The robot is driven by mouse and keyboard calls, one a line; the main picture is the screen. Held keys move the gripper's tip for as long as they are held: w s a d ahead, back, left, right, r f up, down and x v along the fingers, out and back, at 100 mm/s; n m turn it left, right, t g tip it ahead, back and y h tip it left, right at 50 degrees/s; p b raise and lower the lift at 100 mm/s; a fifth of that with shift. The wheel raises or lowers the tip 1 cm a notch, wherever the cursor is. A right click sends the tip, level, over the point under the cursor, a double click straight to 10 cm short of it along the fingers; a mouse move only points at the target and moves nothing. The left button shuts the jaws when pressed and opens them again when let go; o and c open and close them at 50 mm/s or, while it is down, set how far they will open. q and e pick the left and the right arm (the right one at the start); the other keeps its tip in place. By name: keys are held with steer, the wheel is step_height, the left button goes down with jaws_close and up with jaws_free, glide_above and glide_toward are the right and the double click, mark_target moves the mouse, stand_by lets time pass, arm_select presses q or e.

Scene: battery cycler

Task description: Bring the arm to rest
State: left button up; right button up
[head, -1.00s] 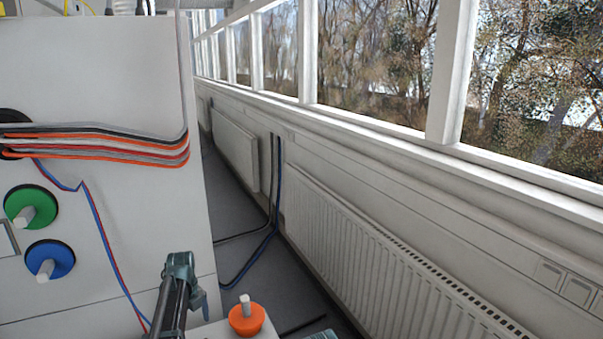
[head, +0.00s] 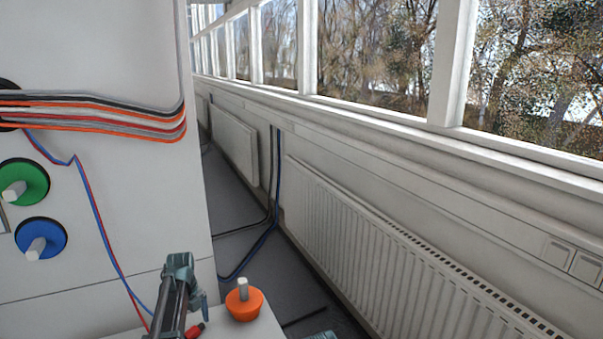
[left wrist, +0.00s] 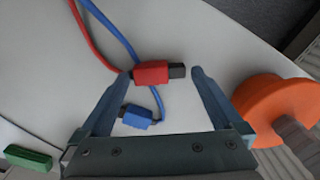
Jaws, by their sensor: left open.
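My left gripper (left wrist: 160,75) is open in the left wrist view, with nothing held in its fingers. A red plug (left wrist: 150,73) with a dark end shows between the fingertips; I cannot tell its distance from them. A blue plug (left wrist: 136,118) shows nearer the gripper's palm. Both plugs trail cables over a pale surface. In the head view my left arm stands at the bottom, hiding part of the bench (head: 225,327); the red plug (head: 195,330) shows beside it.
An orange knob (head: 244,304) stands on the bench corner and close to the right finger in the wrist view (left wrist: 268,105). The white cabinet (head: 120,210) has green (head: 24,182) and blue (head: 41,238) knobs. A radiator (head: 390,250) lines the right wall.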

arm_select(q)
step_height(320, 180, up, 14)
steer(key=p, duration=1.4)
arm_select(e)
step_height(320, 180, up, 14)
arm_select(q)
step_height(320, 180, down, 15)
steer(key=b, duration=1.5)
steer(key=shift+r, duration=0.1)
arm_select(e)
step_height(320, 180, down, 15)
steer(key=shift+r, duration=0.1)
arm_select(q)
step_height(320, 180, up, 6)
steer(key=p, duration=0.6)
arm_select(e)
step_height(320, 180, up, 6)
steer(key=shift+f, duration=0.1)
arm_select(q)
steer(key=shift+s+a+f+n+b, duration=0.2)
steer(key=shift+f+n+b, duration=0.1)
steer(key=shift+f+b, duration=0.1)
arm_select(e)
steer(key=shift+f, duration=0.3)
arm_select(q)
steer(key=shift+s+a+n, duration=0.15)
steer(key=shift+a+n, duration=0.05)
steer(key=shift+n, duration=0.3)
arm_select(e)
steer(key=shift+w, duration=0.1)
